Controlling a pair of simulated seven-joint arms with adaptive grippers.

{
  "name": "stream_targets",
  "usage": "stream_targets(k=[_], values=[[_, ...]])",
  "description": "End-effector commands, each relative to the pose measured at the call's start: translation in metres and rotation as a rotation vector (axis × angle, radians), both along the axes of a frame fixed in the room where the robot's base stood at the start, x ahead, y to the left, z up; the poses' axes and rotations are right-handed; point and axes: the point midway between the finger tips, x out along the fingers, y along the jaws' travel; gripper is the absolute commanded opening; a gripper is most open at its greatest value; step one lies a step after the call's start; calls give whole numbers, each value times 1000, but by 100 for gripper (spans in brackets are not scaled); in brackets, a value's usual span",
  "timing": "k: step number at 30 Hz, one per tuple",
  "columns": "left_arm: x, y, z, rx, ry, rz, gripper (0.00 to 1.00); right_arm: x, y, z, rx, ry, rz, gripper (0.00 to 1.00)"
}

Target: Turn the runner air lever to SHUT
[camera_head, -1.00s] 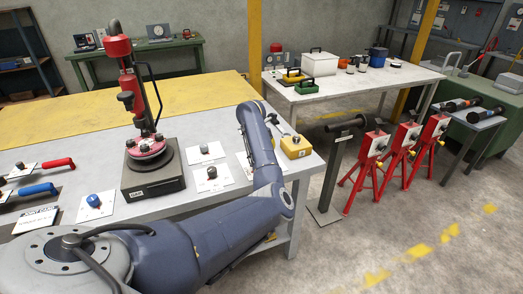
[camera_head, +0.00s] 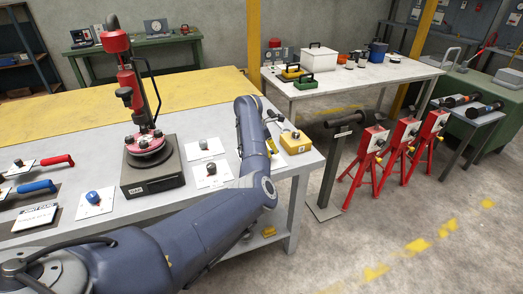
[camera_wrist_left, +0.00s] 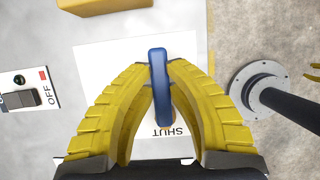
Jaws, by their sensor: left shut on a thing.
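The runner air lever (camera_wrist_left: 160,75) is a blue bar in the left wrist view, over a white card (camera_wrist_left: 100,60). It stands nearly upright in the picture, its lower end close to the upside-down word SHUT (camera_wrist_left: 169,132). I cannot tell which end is its pivot. My left gripper (camera_wrist_left: 160,88) has its two yellow fingers closed on the lever from both sides. In the head view my left gripper (camera_head: 271,147) is a small yellow patch mostly behind my forearm, and the lever is hidden there. My right gripper does not show.
A yellow box (camera_head: 296,143) stands on the bench's right end, beside the gripper. A card with an OFF switch (camera_wrist_left: 28,92) lies left in the wrist view. A black post on a round flange (camera_wrist_left: 262,88) is at right. A red press (camera_head: 148,150) stands further left.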

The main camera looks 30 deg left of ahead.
Motion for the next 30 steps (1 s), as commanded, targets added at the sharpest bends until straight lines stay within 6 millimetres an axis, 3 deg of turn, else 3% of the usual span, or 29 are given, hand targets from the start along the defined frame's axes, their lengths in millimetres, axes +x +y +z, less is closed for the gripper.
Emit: stream_targets(k=[12,13,19,30], values=[[-1,-5,-4,-3,7,-12,0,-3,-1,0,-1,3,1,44],[-1,-5,-4,-3,7,-12,18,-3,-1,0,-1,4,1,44],[0,-4,-3,-2,4,-10,41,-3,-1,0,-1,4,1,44],[-1,-1,3,1,2,-8,42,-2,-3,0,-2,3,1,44]])
